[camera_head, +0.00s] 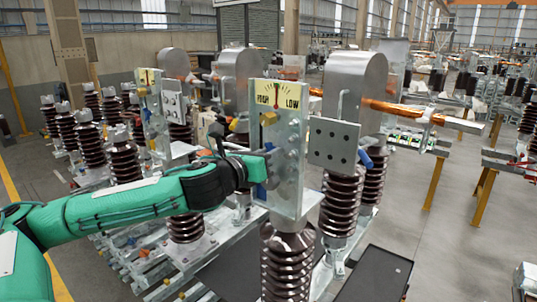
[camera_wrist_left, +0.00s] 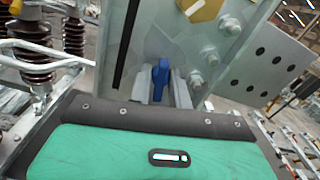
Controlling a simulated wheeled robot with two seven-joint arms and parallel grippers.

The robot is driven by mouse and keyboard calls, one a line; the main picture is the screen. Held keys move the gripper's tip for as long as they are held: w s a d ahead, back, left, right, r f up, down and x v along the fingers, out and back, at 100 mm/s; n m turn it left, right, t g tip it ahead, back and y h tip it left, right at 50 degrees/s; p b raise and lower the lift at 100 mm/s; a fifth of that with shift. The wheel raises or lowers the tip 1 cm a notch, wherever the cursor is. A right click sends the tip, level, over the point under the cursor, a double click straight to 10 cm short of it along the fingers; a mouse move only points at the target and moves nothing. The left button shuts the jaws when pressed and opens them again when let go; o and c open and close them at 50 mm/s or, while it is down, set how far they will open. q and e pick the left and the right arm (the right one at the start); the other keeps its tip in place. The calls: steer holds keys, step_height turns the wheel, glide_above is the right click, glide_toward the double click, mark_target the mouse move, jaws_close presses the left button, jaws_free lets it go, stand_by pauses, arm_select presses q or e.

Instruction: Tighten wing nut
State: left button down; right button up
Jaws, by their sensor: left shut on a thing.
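The blue wing nut (camera_wrist_left: 160,77) sits at the lower part of the pale metal plate of the isolator frame (camera_head: 287,165). My left gripper (camera_wrist_left: 161,88) has one grey finger on each side of the wing nut and is shut on it. In the head view my left gripper (camera_head: 264,162) reaches the frame's left side from my green arm. A blue part (camera_head: 261,191) shows just below it there; I cannot tell if it is the same nut. My right gripper is in neither view.
A HIGH/LOW dial (camera_head: 278,94) tops the frame. A drilled grey plate (camera_head: 334,145) with another blue part (camera_head: 366,160) stands to the right. Brown ribbed insulators (camera_head: 287,265) carry the frames. Open floor (camera_head: 460,250) lies at the right.

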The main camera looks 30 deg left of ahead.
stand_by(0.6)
arm_select(q)
steer(key=c, duration=1.3)
jaws_free()
steer(key=shift+s+m, duration=0.1)
steer(key=shift+m, duration=0.2)
steer(key=s+b, duration=0.8)
steer(key=s, duration=0.1)
steer(key=s+a+b, duration=0.1)
steer(key=s+b, duration=0.3)
steer(key=shift+s+b, duration=0.3)
steer(key=shift+b, duration=0.1)
